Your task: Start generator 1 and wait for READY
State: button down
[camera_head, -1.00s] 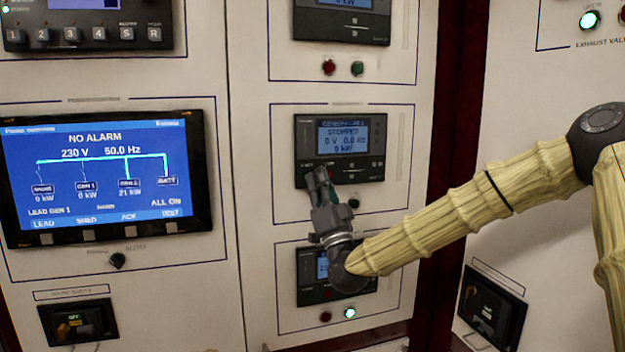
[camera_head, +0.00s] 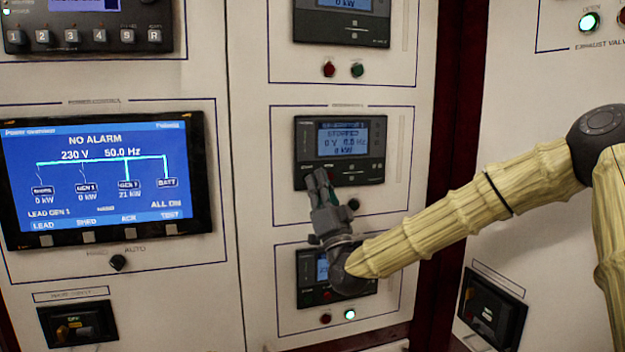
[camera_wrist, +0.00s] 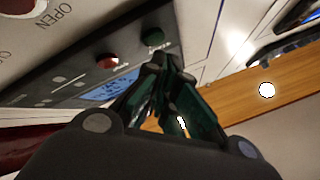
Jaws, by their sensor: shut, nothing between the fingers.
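The generator 1 panel (camera_head: 365,137) is a dark controller in the middle of the centre column. Its blue screen (camera_head: 342,138) appears to read STOPPED, 0 V, 0.0 Hz, 0 kW. My gripper (camera_head: 322,178) is shut and empty, in front of the panel's lower left edge, and covers part of it. Whether it touches the panel I cannot tell. A green button (camera_head: 353,204) shows below the panel, right of my gripper.
A large power screen (camera_head: 100,175) at left reads NO ALARM, with GEN 1 at 0 kW. A similar controller (camera_head: 342,20) is above, and another (camera_head: 308,290), partly hidden by my wrist, is below with a lit green lamp (camera_head: 349,314). A dark red post (camera_head: 455,140) stands right.

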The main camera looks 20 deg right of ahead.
jog(key=shift+w+f+b, duration=0.1)
jog(key=shift+w+b, duration=0.2)
jog(key=shift+b, duration=0.2)
jog(key=shift+w+a+b, duration=0.1)
jog(key=shift+w+b, duration=0.3)
jog(key=shift+w, duration=0.1)
dwell(1.2)
jog(key=shift+s, duration=0.15)
jog(key=shift+s+b, duration=0.5)
jog(key=shift+s, duration=0.2)
jog(key=s+b, duration=0.2)
jog(key=s, duration=0.3)
dwell(0.6)
dwell(0.4)
